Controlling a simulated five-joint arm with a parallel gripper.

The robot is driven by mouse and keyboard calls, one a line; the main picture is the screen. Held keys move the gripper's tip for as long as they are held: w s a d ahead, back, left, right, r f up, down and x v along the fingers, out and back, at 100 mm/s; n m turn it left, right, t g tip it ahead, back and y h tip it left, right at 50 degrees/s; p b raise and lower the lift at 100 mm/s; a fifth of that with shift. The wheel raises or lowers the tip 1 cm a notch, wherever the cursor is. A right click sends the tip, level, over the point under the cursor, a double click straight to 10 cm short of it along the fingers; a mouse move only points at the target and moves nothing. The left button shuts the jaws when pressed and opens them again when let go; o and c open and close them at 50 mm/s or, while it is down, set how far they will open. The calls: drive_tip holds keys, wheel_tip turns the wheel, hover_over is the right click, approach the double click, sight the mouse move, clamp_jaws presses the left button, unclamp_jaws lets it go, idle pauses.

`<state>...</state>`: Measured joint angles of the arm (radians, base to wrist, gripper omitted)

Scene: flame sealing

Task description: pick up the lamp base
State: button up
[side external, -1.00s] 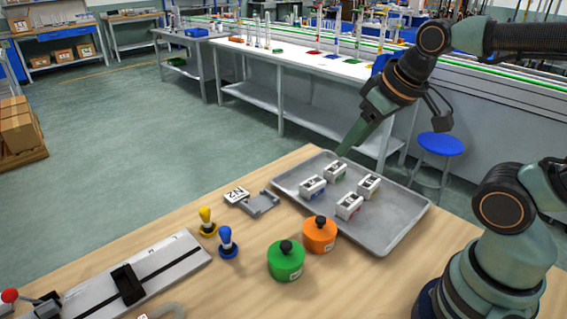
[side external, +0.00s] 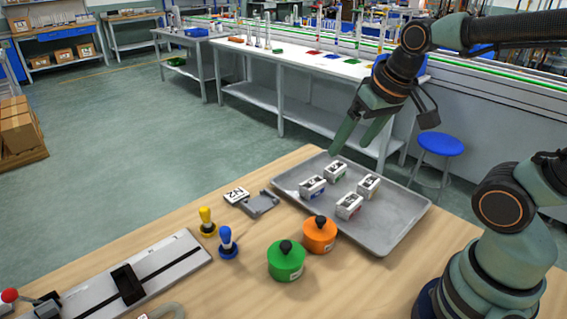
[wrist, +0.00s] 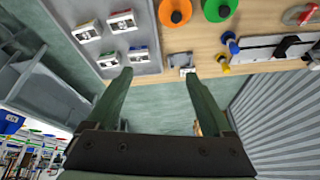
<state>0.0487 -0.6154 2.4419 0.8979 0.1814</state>
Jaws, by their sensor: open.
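I cannot tell for sure which thing is the lamp base. A round green body with a black knob (side external: 286,264) and a round orange one with a black knob (side external: 319,237) stand side by side on the wooden table. The same green body (wrist: 217,9) and orange body (wrist: 174,13) show at the top of the wrist view. My gripper (side external: 352,147) is open and empty, above and beyond the far edge of the table, well away from both. Its two fingers (wrist: 160,74) are apart with nothing between them.
A grey metal tray (side external: 397,228) holds several small white blocks. A blue-handled tool (side external: 227,241), a yellow-handled tool (side external: 206,221), a small grey holder (side external: 261,205) and a long metal plate device (side external: 170,274) are on the table. The table between them has bare wood.

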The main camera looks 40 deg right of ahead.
drive_tip(key=w+d+f+m+g, duration=0.2)
drive_tip(key=d+f+m, duration=0.2)
drive_tip(key=m, duration=0.3)
drive_tip(key=m+g, duration=0.3)
drive_tip(key=m, duration=0.5)
hover_over(350, 200)
wheel_tip(350, 200, down, 7)
drive_tip(key=f, duration=0.4)
drive_tip(key=s+f, duration=0.1)
drive_tip(key=f, duration=0.1)
drive_tip(key=shift+f, duration=0.35)
drive_tip(key=shift+w+f, duration=0.25)
drive_tip(key=shift+f, duration=1.1)
drive_tip(key=shift+w+f, duration=0.2)
drive_tip(key=shift+f, duration=1.15)
clamp_jaws()
